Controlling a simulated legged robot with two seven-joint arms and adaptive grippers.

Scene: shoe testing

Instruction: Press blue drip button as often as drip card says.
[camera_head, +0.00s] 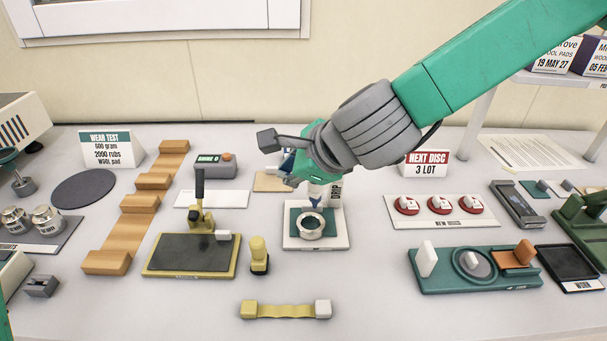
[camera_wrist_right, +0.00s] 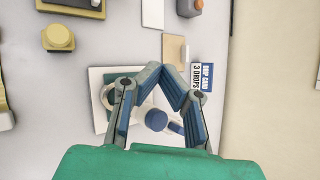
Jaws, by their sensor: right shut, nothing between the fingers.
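The drip stand (camera_head: 343,240) is a white base with a teal pad and a pale ring under a white dropper with a blue tip (camera_head: 315,194). My right gripper (camera_wrist_right: 158,72) is shut and empty, its fingertips meeting in a point above the stand area. In the wrist view, round blue parts (camera_wrist_right: 156,120) show between and below the fingers; I cannot tell which is the drip button. The drip card (camera_wrist_right: 203,77) reads "3 DROPS" and stands beside the fingers. In the head view my gripper and wrist hide most of the card and the stand's top.
A yellow stand with a dark plate (camera_head: 190,253) and a yellow knob (camera_head: 259,257) are left of the drip stand. A tray of red discs (camera_head: 437,224) and a teal fixture (camera_head: 470,283) are to the right. A yellow strip (camera_head: 285,311) lies in front.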

